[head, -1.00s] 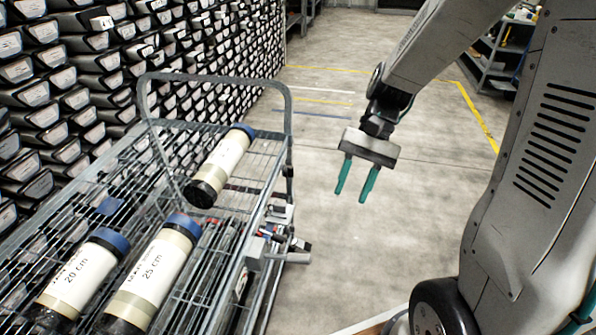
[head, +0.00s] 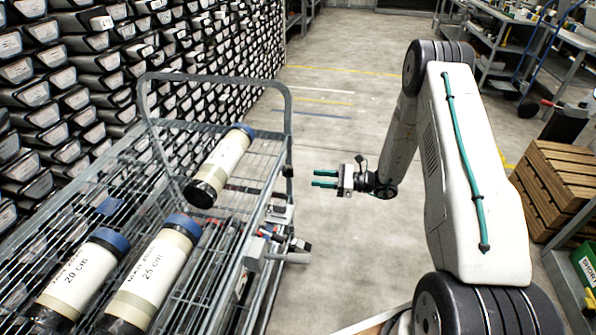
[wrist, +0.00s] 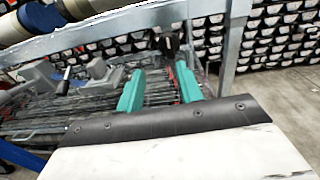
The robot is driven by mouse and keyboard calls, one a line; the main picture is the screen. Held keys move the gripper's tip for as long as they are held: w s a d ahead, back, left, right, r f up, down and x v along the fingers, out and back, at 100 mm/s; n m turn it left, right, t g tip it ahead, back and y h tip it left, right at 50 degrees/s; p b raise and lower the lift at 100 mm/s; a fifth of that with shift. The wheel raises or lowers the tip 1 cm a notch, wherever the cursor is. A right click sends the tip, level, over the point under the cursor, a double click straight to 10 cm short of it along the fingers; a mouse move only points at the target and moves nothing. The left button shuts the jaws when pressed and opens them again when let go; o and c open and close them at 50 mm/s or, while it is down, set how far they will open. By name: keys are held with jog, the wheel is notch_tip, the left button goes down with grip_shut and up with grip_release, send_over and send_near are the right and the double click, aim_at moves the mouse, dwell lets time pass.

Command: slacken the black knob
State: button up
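A small black part that looks like the black knob (head: 288,171) sits on the right upright of the wire cart, below its hoop handle. A dark shape (wrist: 168,42) lies ahead between the fingers in the wrist view; I cannot tell for sure that it is the knob. My gripper (head: 325,179) is to the right of the upright, its two green fingers pointing left at it with a short gap. The fingers (wrist: 161,88) are apart, with nothing held between them.
The wire cart (head: 284,110) carries core liners, including a tilted one (head: 222,165) and one marked 25 cm (head: 150,275). Grey clamps (head: 285,245) stick out from its right side. Racks of core trays (head: 60,100) stand behind. The floor (head: 340,110) around my gripper is clear.

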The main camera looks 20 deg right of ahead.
aim_at(289, 172)
jog(key=w+a+t, duration=0.1)
jog(key=w+a, duration=0.4)
jog(key=a, duration=0.1)
jog(key=shift+w+r+m, duration=0.15)
jog(key=shift+r+m, duration=0.25)
jog(key=shift+r, duration=0.05)
grip_shut()
